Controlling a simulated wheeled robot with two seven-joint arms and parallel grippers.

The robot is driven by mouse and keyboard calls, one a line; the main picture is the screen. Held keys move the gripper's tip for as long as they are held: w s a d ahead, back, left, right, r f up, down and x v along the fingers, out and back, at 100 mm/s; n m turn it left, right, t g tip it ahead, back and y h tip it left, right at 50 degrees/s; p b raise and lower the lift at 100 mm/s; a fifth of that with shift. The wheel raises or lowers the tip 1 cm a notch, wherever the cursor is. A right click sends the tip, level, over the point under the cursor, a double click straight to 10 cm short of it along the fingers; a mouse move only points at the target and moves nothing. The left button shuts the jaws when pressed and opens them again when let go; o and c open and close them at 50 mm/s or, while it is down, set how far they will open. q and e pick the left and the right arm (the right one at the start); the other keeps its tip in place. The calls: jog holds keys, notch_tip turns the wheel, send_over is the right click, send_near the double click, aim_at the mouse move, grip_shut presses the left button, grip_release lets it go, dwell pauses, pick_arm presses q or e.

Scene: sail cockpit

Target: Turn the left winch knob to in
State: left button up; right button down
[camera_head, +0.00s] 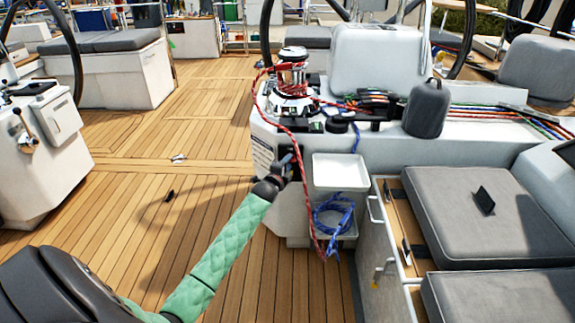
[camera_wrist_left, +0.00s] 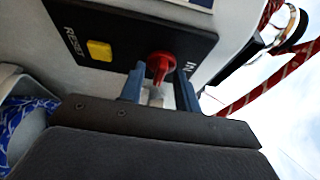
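The red winch knob (camera_wrist_left: 160,66) sits on a black panel (camera_wrist_left: 125,40) in the left wrist view. A yellow button (camera_wrist_left: 99,50) marked RESET is beside it, and the letters IN show on its right. My left gripper (camera_wrist_left: 160,84) is open, its two blue fingertips one to each side of the knob with gaps showing; I cannot tell whether either touches it. In the head view, my left gripper (camera_head: 289,163) is at the side of the white console below the winch (camera_head: 291,85), and the knob is too small or hidden there. My right gripper is not in view.
A red rope (camera_head: 290,140) hangs from the winch close to my left gripper. White trays (camera_head: 340,172) and a coiled blue rope (camera_head: 333,214) are just right of it. Grey cushions (camera_head: 485,215) lie at right. The wooden deck (camera_head: 120,205) is mostly clear at left.

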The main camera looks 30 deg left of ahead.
pick_arm(q)
grip_shut()
jog(key=shift+f+n, duration=0.1)
jog(key=shift+n, duration=0.2)
jog(key=shift+w+d+f+n+t+y, duration=0.2)
jog(key=shift+n+y, duration=1.25)
jog(key=shift+n, duration=2.2)
jog(key=shift+s+d+f+n+t+y, duration=0.2)
jog(key=shift+n+y, duration=1.3)
jog(key=shift+n, duration=2.1)
jog(key=shift+w+d+f+n+t+y, duration=0.2)
jog(key=shift+n+y, duration=1.25)
jog(key=shift+n, duration=2.2)
jog(key=shift+a+r, duration=0.1)
jog(key=shift+a, duration=0.05)
grip_release()
